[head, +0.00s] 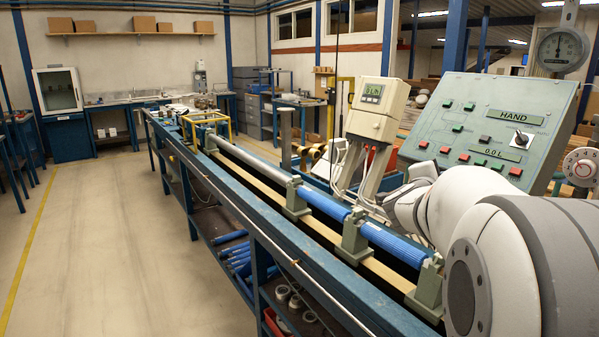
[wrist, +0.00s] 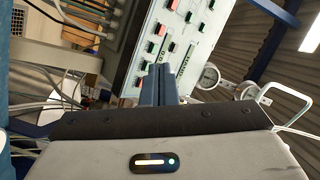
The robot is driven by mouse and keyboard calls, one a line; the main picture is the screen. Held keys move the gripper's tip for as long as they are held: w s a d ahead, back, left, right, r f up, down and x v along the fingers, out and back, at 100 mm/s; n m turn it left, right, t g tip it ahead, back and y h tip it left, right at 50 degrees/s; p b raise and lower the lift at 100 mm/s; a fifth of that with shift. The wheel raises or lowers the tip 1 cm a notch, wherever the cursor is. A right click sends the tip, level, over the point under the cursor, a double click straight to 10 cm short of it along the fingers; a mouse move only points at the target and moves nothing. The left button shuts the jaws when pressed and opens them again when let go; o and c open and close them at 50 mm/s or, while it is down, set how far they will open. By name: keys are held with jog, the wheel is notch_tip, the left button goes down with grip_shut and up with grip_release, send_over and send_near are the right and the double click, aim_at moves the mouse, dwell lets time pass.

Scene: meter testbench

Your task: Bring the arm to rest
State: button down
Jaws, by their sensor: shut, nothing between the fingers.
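My gripper (wrist: 159,84) shows in the wrist view, with its two dark blue fingers together and nothing between them. Behind the fingers is the control panel (wrist: 165,40), which looks turned on its side there. In the head view my arm fills the lower right, in front of the test bench (head: 255,232) and the control panel (head: 475,125). I cannot make out my gripper in the head view.
Blue and grey pipes (head: 325,203) lie in clamps along the bench. A meter box (head: 376,108) on a post, a round gauge (head: 562,50) and a numbered dial (head: 581,167) stand near the panel. The floor (head: 120,230) left of the bench is clear.

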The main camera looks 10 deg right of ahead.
jog(key=s+a+f+n+y+p, duration=0.1)
jog(key=a+f+n+y, duration=0.3)
jog(key=a, duration=0.4)
jog(key=s+a+f+n+y, duration=0.1)
jog(key=a+f+n+y, duration=0.1)
jog(key=a+n+y, duration=0.5)
jog(key=s+a+f+n+y+p, duration=0.1)
jog(key=s+a+f+n+y, duration=0.2)
jog(key=a, duration=0.6)
jog(key=s+a+f+n+g, duration=0.2)
jog(key=s+f+n+g, duration=0.2)
jog(key=s, duration=0.5)
jog(key=s+a+f+n+g, duration=0.3)
jog(key=s+f+n+g, duration=0.1)
jog(key=s, duration=0.5)
jog(key=shift+a+f+n+p, duration=0.25)
jog(key=shift+f+n+p, duration=0.2)
jog(key=shift+f, duration=0.2)
